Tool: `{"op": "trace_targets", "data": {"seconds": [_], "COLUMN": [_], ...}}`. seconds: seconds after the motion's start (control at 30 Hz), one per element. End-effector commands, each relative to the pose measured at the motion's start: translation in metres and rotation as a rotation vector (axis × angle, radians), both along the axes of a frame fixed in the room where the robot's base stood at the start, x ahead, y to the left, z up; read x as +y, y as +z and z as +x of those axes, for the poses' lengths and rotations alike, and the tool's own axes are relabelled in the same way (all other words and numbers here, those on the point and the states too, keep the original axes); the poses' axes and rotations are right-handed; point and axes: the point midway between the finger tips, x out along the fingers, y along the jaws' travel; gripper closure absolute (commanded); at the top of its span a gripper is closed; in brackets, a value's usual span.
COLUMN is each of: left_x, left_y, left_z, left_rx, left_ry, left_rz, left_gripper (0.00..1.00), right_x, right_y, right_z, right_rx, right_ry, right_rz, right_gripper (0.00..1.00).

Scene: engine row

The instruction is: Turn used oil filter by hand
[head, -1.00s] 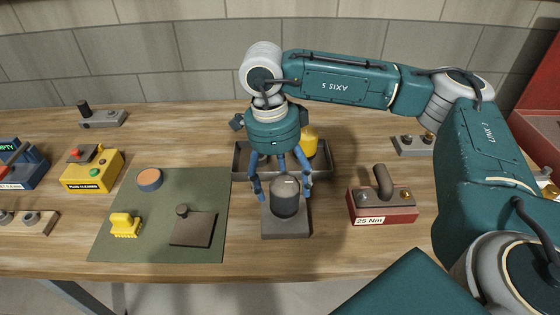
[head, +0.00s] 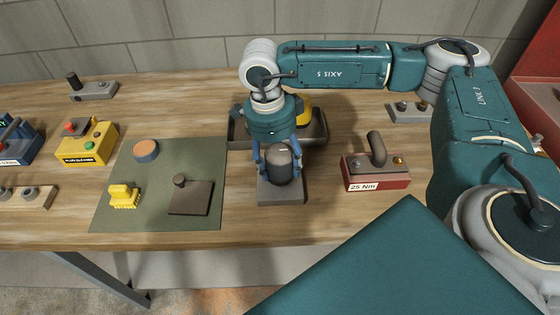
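The used oil filter (head: 279,165) is a dark grey canister with a lighter band at its top. It stands upright on a grey block (head: 281,194) near the front middle of the bench. My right gripper (head: 279,162) comes down over it from above and behind. Its blue fingers stand on both sides of the canister and look closed against it; the far side of the grip is hidden. My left gripper is not in view.
A dark tray (head: 318,130) with a yellow object (head: 304,112) sits behind the filter. A red 25 Nm block (head: 377,174) stands to the right. On the left, a green mat (head: 150,205) holds a yellow brush (head: 124,196), a brown plate (head: 191,197) and a round orange-topped piece (head: 146,150).

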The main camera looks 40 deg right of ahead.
Motion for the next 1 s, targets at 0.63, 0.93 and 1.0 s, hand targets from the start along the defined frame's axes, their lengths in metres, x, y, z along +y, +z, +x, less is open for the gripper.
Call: {"op": "trace_targets", "data": {"seconds": [0.63,0.93,1.0], "left_x": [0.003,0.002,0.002], "left_y": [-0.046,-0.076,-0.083], "left_z": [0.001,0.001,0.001], "left_rx": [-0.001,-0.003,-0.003], "left_ry": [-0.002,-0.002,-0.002], "left_rz": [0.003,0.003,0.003], "left_gripper": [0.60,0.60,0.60], "right_x": [-0.005,-0.006,-0.006], "right_y": [-0.003,-0.002,-0.002], "right_z": [0.002,0.003,0.003], "right_rx": [-0.007,-0.008,-0.008], "right_ry": [0.643,1.093,1.200], "right_rz": [-0.009,-0.010,-0.010], "right_gripper": [0.82,0.82,0.82]}}
